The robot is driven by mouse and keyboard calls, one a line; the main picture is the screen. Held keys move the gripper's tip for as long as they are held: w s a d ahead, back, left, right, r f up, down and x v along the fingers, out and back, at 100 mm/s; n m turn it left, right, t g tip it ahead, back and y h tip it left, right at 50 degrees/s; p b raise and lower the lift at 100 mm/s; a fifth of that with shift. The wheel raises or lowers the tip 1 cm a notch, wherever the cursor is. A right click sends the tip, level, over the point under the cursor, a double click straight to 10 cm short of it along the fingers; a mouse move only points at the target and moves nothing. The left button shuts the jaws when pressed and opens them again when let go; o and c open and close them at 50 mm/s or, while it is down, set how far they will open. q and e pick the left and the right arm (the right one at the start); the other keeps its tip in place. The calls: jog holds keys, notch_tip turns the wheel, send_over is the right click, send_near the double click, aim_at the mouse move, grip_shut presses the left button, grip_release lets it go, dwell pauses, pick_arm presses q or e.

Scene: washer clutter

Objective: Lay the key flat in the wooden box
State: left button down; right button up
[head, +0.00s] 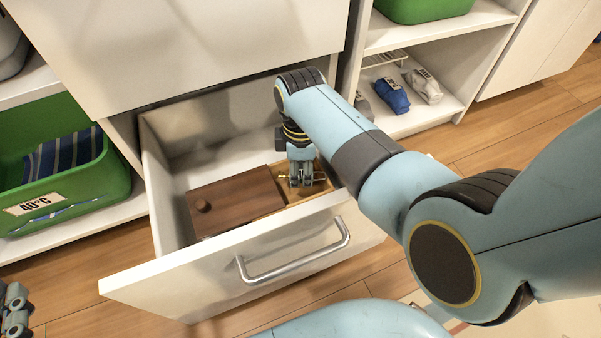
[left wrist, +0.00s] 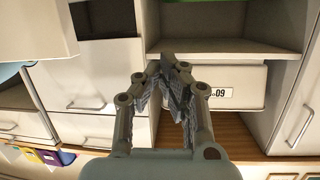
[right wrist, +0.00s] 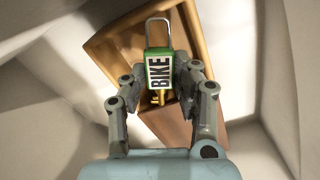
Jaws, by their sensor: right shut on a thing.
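The key (right wrist: 157,97) is gold and shows at the lower end of a green piece marked BIKE, which has a grey metal loop. My right gripper (right wrist: 160,84) is shut on the key with its green piece, fingers on both sides. In the head view the right gripper (head: 302,180) points down into the open end of the wooden box (head: 318,188); gold bits show beside its fingertips. I cannot tell whether the key touches the box floor. My left gripper (left wrist: 174,66) is empty, its fingertips together, away from the box.
The box stands in an open white drawer (head: 160,200) with a metal handle. A brown lid with a knob (head: 235,200) covers the box's left part. A green bin (head: 75,190) is at left. A blue packet (head: 391,96) and a white packet (head: 424,86) lie on the right shelf.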

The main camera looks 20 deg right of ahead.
pick_arm(q)
jog(key=shift+w+d+r+t, duration=0.1)
jog(key=shift+w+r+t, duration=0.15)
jog(key=shift+r, duration=0.2)
jog(key=shift+w+r+t, duration=0.2)
jog(key=shift+r+t, duration=0.05)
jog(key=shift+r, duration=0.15)
pick_arm(e)
jog(key=shift+f, duration=0.2)
